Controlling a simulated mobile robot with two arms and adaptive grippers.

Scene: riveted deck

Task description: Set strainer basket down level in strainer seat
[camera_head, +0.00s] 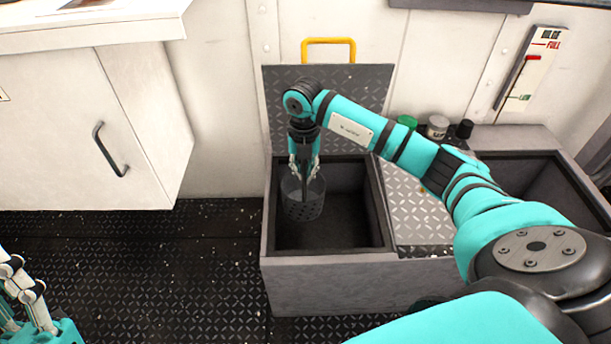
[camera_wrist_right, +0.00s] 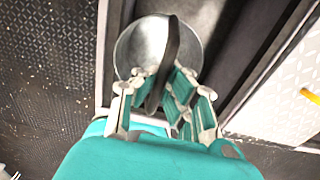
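The strainer basket (camera_head: 303,205) is a grey perforated cup with a dark upright handle. It hangs inside the left opening of the grey box (camera_head: 290,296), near that opening's left wall. My right gripper (camera_head: 305,172) points down at the basket, its fingers around the dark handle. In the right wrist view the basket (camera_wrist_right: 187,62) looks round and empty, with the handle (camera_wrist_right: 168,60) running between the fingers (camera_wrist_right: 165,88). The basket looks about upright. I cannot tell whether its bottom touches anything, and no seat shows beneath it. My left gripper (camera_head: 22,290) is at the lower left, partly cut off.
A tread-plate lid with a yellow handle (camera_head: 329,42) stands open behind the box. A closed tread-plate cover (camera_head: 418,210) lies right of the opening, with a second open bin (camera_head: 530,190) beyond. Small jars (camera_head: 437,127) stand behind. A white cabinet (camera_head: 85,130) is at left.

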